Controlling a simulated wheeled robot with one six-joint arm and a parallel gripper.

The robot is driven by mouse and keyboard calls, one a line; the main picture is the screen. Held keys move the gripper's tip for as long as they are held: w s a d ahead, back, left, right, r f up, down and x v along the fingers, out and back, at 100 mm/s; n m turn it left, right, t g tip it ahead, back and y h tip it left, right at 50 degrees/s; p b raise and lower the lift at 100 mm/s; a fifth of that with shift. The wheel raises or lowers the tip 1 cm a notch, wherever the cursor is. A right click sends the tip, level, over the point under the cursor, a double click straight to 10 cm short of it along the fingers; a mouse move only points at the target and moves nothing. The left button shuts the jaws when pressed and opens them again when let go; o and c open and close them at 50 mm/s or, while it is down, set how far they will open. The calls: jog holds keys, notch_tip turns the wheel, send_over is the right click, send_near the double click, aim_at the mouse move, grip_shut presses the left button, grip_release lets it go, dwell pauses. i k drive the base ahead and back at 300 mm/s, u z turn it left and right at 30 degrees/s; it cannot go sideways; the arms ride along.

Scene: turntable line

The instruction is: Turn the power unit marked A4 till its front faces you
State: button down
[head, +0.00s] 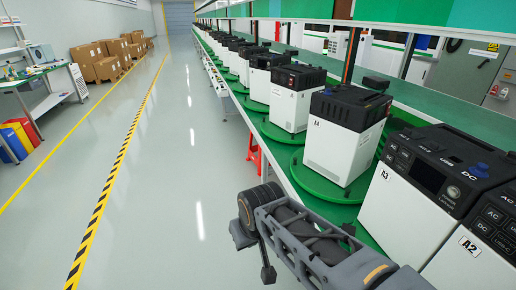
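The power unit marked A4 (335,155) is a white box with a black top, right of the centre. It stands upright on a green round turntable (313,187) set in the line. Its A4 label is at the upper left of the white side towards me. Its black upper part on this side shows slatted marks; I make out no screen or row of sockets like those on A3. A dark knob-like part sits on its far top edge. My folded grey arm crosses the lower middle, apart from A4. My gripper's fingers cannot be made out clearly.
Unit A3 (399,213), with screen and sockets showing, and unit A2 (463,262) stand nearer at right. Several similar units, including one just behind A4 (291,105), run into the distance. A green shelf hangs above. The grey floor (165,190) at left is clear.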

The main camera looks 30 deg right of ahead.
aim_at(356, 192)
jog(key=u, duration=0.35)
jog(key=i, duration=1.9)
jog(key=z, duration=0.55)
jog(key=i, duration=1)
jog(key=z, duration=1.45)
jog(key=i, duration=0.55)
jog(key=z, duration=0.45)
